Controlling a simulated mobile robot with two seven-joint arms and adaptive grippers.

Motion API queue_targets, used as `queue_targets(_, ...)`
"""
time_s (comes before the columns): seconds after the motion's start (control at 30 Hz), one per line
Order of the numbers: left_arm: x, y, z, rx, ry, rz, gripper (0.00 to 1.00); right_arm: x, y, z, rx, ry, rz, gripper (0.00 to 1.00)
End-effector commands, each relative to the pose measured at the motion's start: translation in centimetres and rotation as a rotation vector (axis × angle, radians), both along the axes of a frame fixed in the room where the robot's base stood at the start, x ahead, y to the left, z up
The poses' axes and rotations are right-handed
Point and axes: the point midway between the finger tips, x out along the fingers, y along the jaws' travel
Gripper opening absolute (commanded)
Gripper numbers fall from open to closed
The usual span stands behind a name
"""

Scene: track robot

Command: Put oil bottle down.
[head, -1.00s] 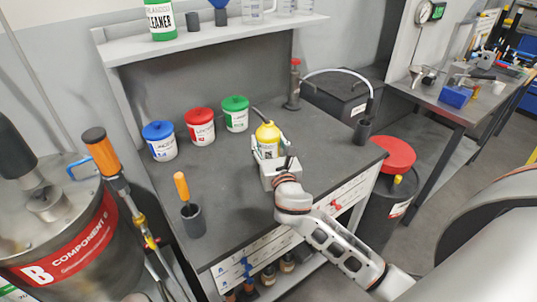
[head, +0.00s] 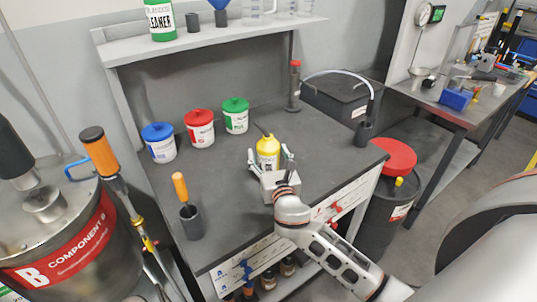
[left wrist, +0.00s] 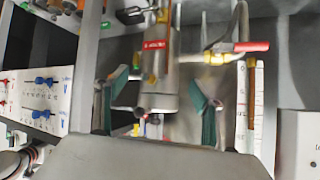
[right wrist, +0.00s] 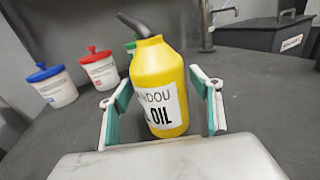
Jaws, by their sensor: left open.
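The yellow oil bottle (head: 268,153) stands upright on the dark workbench (head: 225,185), its dark spout leaning left. It also shows in the right wrist view (right wrist: 160,85), with a white label reading OIL. My right gripper (head: 271,161) is open, with one finger on each side of the bottle and a gap beside it. Its green-padded fingers also show in the right wrist view (right wrist: 164,108). My left gripper (left wrist: 160,108) is open and empty in the left wrist view, in front of metal pipes and a red-handled valve. It is not in the head view.
Blue-lidded (head: 159,143), red-lidded (head: 199,128) and green-lidded (head: 235,115) tubs stand behind left of the bottle. A dark cup (head: 192,222) with an orange-handled tool is at the front left. A dark pump-like post (head: 294,88) stands behind. Bench to the bottle's right is clear.

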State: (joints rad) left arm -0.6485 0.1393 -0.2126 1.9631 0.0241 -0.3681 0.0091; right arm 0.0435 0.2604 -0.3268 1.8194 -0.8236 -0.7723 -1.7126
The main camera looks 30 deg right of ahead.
Motion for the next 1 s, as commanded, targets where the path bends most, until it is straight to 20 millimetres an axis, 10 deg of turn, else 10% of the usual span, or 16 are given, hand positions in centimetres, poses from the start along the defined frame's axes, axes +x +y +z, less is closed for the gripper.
queue_targets(0.27, -0.1, 0.0, 0.0, 0.001, 0.002, 0.0, 0.68, -0.6, 0.2, 0.3, 0.0, 0.001, 0.001, 0.64)
queue_targets(1.0, -0.1, 0.0, -0.5, 0.001, 0.003, 0.0, 0.68, -11.5, 3.0, 0.4, 0.001, 0.0, 0.0, 0.64)
